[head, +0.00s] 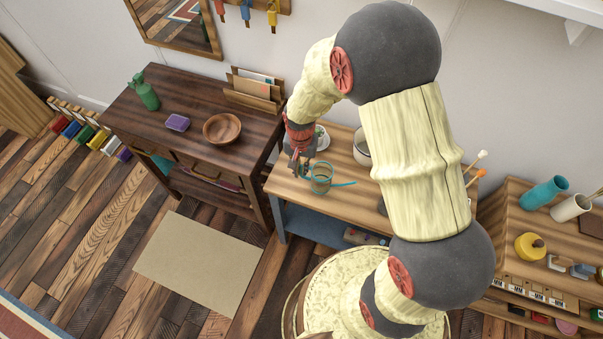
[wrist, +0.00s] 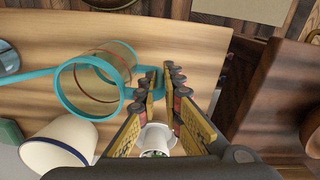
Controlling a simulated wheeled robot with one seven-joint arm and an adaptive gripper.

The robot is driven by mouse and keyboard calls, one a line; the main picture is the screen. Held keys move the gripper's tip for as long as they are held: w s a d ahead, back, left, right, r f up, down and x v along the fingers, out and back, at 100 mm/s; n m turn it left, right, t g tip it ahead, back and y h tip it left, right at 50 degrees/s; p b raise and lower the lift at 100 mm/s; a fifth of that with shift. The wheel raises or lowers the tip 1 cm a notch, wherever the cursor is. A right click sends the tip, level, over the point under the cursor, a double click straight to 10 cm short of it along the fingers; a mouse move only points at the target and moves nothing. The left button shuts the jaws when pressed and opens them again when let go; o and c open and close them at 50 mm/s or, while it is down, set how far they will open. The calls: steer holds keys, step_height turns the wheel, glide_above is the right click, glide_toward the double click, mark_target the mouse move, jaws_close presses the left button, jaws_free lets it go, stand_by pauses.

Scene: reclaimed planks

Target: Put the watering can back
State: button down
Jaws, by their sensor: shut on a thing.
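The watering can (head: 320,181) is a small see-through can with teal rim, spout and handle. In the head view it is at the front of the wooden bench top (head: 283,185), its spout pointing right. My gripper (head: 303,163) is just left of it. In the wrist view my gripper (wrist: 163,82) is shut on the teal handle side of the watering can (wrist: 110,60). The can's spout reaches left there. Whether the can's base touches the bench top is hard to tell.
A white pot with a blue rim (wrist: 60,147) and a small white pot with something green (wrist: 157,138) stand close by on the bench. A dark table (head: 190,105) with a wooden bowl (head: 221,128) is on the left. A shelf unit (head: 510,225) is on the right.

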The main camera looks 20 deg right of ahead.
steer(key=shift+f+b, duration=0.35)
steer(key=shift+f, duration=0.95)
steer(key=shift+s+f, duration=0.1)
steer(key=shift+f, duration=0.05)
steer(key=c, duration=2)
jaws_free()
steer(key=shift+o, duration=0.2)
step_height(320, 180, up, 12)
steer(key=p, duration=0.3)
step_height(320, 180, up, 11)
steer(key=n+t, duration=0.1)
steer(key=t, duration=0.1)
glide_above(301, 174)
steer(key=s+d, duration=0.1)
steer(key=d, duration=0.1)
steer(key=s+d+r+n, duration=0.2)
steer(key=s+r, duration=0.3)
steer(key=r, duration=0.3)
steer(key=s+d+r+n+t, duration=0.2)
steer(key=s+r+t, duration=0.1)
steer(key=s+r, duration=0.5)
steer(key=shift+s+r+t, duration=0.3)
steer(key=shift+s+r, duration=0.05)
steer(key=shift+s, duration=1.55)
